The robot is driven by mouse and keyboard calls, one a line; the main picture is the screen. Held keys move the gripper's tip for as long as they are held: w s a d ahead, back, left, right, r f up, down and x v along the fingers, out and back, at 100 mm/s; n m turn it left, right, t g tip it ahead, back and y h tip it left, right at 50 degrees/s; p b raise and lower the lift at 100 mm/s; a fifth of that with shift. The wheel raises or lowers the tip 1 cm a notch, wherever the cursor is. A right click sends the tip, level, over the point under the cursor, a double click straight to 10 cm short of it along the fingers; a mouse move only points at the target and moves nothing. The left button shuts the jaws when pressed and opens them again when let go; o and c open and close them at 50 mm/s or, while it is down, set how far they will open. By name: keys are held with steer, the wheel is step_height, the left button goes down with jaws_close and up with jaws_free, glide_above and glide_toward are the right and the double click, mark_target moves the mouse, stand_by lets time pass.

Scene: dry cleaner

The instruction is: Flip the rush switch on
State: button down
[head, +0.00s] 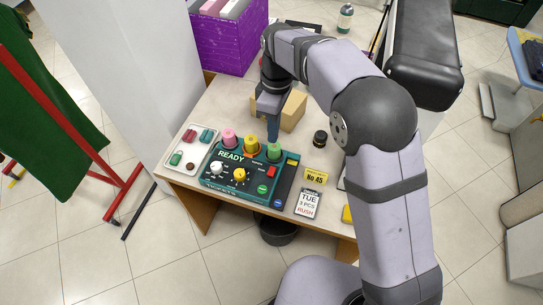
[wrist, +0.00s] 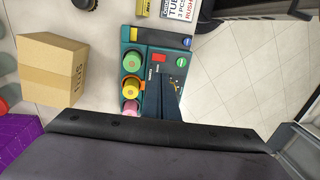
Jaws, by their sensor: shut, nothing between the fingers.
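The teal control panel (head: 213,183) with a READY display sits at the table's front. It bears a white knob, a yellow knob, a green button and a blue button. A red switch (head: 271,171) is on its right part and also shows in the wrist view (wrist: 158,58). No label is legible beside it, so I cannot tell whether it is the rush switch or which way it is set. My gripper (head: 272,139) points down behind the panel's back edge, apart from the switch. Its shut, empty fingers also show in the wrist view (wrist: 174,86).
Pink (head: 229,138), yellow (head: 250,144) and green (head: 274,152) pieces stand along the panel's back. A white tray (head: 171,151) is left. A cardboard box (head: 293,112) and dark jar (head: 320,138) stand behind. A yellow No 45 tag (head: 316,176) and white RUSH tag (head: 308,204) are right.

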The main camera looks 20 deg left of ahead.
mark_target(270, 175)
steer(key=s+b, duration=0.1)
steer(key=b, duration=0.2)
steer(key=shift+f, duration=0.1)
stand_by(0.4)
steer(key=f+p, duration=0.1)
steer(key=f, duration=0.3)
steer(key=s+f+p, duration=0.1)
steer(key=f, duration=0.4)
steer(key=f+p, duration=0.2)
steer(key=f, duration=0.2)
steer(key=shift+s+f, duration=0.3)
steer(key=shift+s, duration=0.05)
steer(key=shift+f, duration=0.1)
